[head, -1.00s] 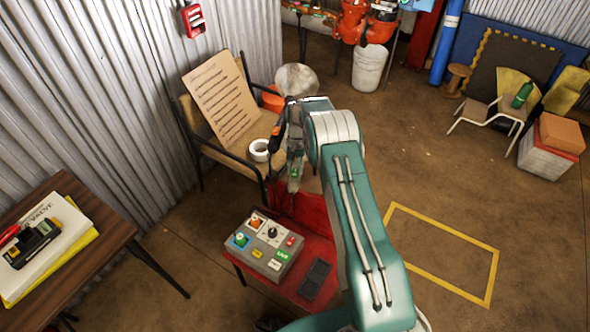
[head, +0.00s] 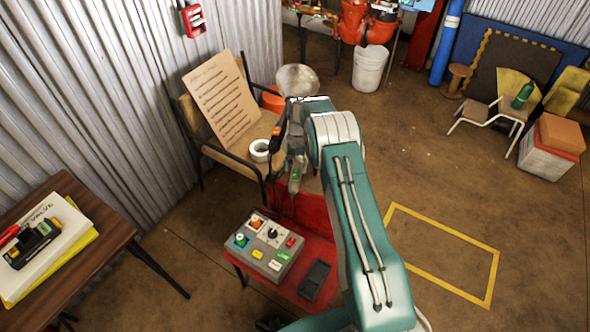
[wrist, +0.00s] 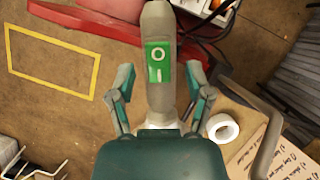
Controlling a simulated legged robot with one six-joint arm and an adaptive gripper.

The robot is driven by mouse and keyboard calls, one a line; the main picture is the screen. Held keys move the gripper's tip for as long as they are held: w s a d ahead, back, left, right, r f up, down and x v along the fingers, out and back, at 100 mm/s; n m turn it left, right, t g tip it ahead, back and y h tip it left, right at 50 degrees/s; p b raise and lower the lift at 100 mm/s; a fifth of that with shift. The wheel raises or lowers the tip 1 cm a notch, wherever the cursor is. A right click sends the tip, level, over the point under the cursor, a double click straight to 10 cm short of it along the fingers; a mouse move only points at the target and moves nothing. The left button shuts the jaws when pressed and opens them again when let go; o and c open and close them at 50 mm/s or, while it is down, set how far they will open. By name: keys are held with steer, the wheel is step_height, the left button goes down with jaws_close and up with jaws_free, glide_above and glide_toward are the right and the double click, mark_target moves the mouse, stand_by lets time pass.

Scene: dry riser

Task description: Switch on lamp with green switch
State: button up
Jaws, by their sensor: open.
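A grey, rounded body with a green rocker switch marked O and I (wrist: 158,62) shows in the wrist view, lying lengthwise between the fingers of my gripper (wrist: 162,92). It appears to be the lamp; its ends are not clearly visible. Both fingers are spread, with visible gaps on each side of the grey body. In the head view, the green switch (head: 295,181) is small, just below my gripper (head: 294,160), above the back of the red seat. I cannot tell whether the switch is pressed or the lamp lit.
A control box (head: 264,247) with several buttons and a knob sits on the red seat (head: 318,248), beside a dark device (head: 314,280). A chair behind holds a cardboard sign (head: 222,98) and white tape roll (head: 260,150). A wooden table (head: 105,222) stands left.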

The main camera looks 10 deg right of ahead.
steer(key=v, duration=1.1)
steer(key=shift+w, duration=0.15)
steer(key=s+r+n+t, duration=0.15)
steer(key=s+r, duration=0.25)
steer(key=r, duration=1.2)
steer(key=s+a+r+t+h, duration=0.1)
steer(key=s+a+r+t, duration=0.15)
steer(key=s+r, duration=0.8)
steer(key=s+r+n+t, duration=0.2)
steer(key=s+r+t, duration=0.15)
steer(key=s, duration=1.05)
steer(key=s+f+t, duration=0.2)
steer(key=s+f, duration=0.1)
steer(key=s, duration=0.9)
steer(key=shift+s+f+n+h, duration=0.15)
steer(key=shift+n+h, duration=0.25)
steer(key=shift+n, duration=0.05)
